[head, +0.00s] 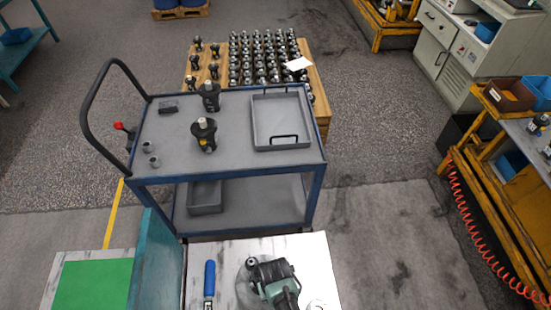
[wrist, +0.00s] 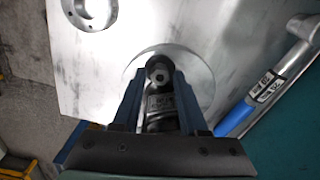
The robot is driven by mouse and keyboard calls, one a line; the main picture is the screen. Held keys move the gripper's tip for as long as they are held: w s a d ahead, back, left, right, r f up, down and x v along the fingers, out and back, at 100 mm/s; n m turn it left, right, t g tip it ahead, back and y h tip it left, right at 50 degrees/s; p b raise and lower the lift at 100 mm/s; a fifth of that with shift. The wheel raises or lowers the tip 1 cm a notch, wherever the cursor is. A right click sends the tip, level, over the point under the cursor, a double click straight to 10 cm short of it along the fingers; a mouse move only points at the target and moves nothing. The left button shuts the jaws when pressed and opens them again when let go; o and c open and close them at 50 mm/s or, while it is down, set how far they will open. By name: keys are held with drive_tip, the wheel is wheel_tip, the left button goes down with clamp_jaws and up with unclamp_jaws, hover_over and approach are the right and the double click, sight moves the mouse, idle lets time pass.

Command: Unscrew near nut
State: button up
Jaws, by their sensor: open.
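My gripper (wrist: 162,82) is open in the wrist view. Its two fingers stand on either side of a dark metal part with a round, nut-like end (wrist: 159,74). The fingers look apart from this end, though contact is hard to judge. Lettering shows on the part's body between the fingers, and its lower portion is hidden by the gripper. A round plate or disc surrounds it on the pale metal bench top (wrist: 100,70). In the head view my gripper (head: 262,272) hangs over the bench (head: 230,250). I cannot tell a second nut apart.
A blue-handled tool (head: 209,279) lies left of my gripper; it also shows in the wrist view (wrist: 236,115). A flanged ring (wrist: 92,12) lies near the bench edge. Beyond stands a blue cart (head: 230,160) with two dark motors and a grey tray (head: 280,120).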

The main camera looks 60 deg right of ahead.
drive_tip(key=shift+m, duration=0.9)
clamp_jaws()
drive_tip(key=shift+n, duration=0.3)
drive_tip(key=n, duration=0.4)
drive_tip(key=shift+r+n, duration=0.1)
drive_tip(key=shift+n, duration=0.6)
